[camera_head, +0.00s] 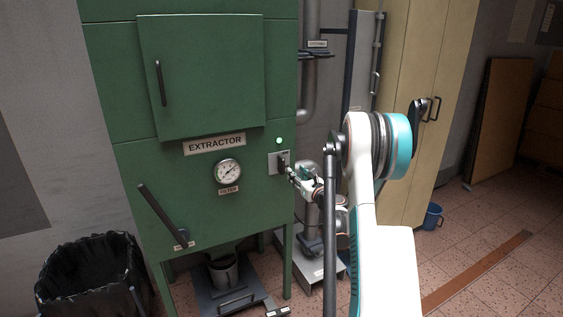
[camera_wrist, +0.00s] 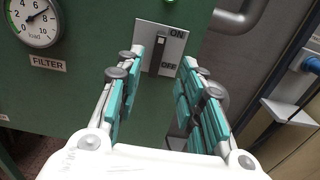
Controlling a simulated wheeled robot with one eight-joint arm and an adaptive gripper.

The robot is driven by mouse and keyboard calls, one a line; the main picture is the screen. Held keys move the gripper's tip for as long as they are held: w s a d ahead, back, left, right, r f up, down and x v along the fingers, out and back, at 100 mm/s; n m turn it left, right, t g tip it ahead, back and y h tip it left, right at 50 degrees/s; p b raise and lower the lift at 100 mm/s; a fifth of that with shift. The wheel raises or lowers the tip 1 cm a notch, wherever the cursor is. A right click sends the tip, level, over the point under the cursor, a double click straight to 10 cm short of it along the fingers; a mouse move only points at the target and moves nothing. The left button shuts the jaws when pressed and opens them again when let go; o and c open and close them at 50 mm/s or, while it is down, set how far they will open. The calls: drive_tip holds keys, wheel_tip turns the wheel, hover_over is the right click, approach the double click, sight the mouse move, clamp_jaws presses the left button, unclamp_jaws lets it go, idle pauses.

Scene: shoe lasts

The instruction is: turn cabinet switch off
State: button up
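The green extractor cabinet (camera_head: 200,60) stands left of centre in the head view. Its switch (camera_head: 279,162) is a small grey plate with a dark part on the cabinet's right front, below a lit green lamp (camera_head: 279,140). In the wrist view the switch plate (camera_wrist: 178,48) reads ON at the top and OFF below, beside a dark upright slot with a lever. In the head view my gripper (camera_head: 300,180) is close to the switch; contact cannot be told.
A round filter gauge (camera_head: 228,171) and a black slanted handle (camera_head: 162,215) are left of the switch. A grey pipe (camera_head: 310,80) runs up right of the cabinet. A black-lined bin (camera_head: 90,280) stands at lower left. A yellow locker (camera_head: 415,60) stands behind my arm.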

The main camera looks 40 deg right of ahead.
sight(283, 162)
drive_tip(key=b+x, duration=0.3)
drive_tip(key=x, duration=0.9)
drive_tip(key=shift+b+x, duration=0.3)
drive_tip(key=shift+x, duration=0.55)
drive_tip(key=shift+a, duration=0.1)
clamp_jaws()
